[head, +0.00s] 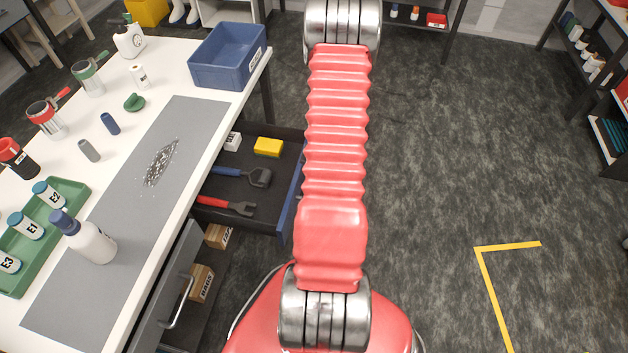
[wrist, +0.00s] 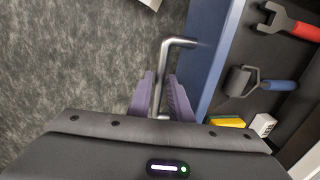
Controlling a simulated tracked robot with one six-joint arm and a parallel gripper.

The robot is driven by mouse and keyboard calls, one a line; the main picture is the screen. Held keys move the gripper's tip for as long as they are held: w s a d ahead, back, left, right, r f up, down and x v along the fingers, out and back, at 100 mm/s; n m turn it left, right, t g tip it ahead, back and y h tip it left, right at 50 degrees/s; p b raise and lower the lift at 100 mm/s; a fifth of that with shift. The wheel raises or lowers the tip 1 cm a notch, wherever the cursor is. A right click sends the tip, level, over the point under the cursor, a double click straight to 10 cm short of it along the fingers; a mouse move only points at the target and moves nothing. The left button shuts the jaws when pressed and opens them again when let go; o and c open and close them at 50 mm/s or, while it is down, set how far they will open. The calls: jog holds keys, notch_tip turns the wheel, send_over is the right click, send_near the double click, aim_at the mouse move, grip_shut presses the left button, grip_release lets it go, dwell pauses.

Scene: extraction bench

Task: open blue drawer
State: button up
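The blue-fronted drawer (head: 291,200) under the bench is pulled out, and its dark inside shows in the head view. Its blue front also shows in the wrist view (wrist: 216,50), with a bent metal bar handle (wrist: 181,42) on its outer face. My gripper (wrist: 161,78) has its two purple fingers on either side of the handle bar, close together and apparently closed on it. In the head view my red arm hides the gripper and the handle.
The drawer holds a yellow block (head: 268,147), a white box, a blue-handled tool (head: 258,177) and a red wrench (head: 240,207). A blue bin (head: 228,75) sits on the bench's far corner. The floor at right is clear.

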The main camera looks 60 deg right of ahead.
jog(key=shift+o, duration=1.4)
jog(key=shift+r, duration=0.15)
notch_tip(320, 180, up, 13)
jog(key=s, duration=0.2)
jog(key=shift+s+d+r, duration=0.15)
jog(key=shift+s+d, duration=0.1)
jog(key=shift+d, duration=0.2)
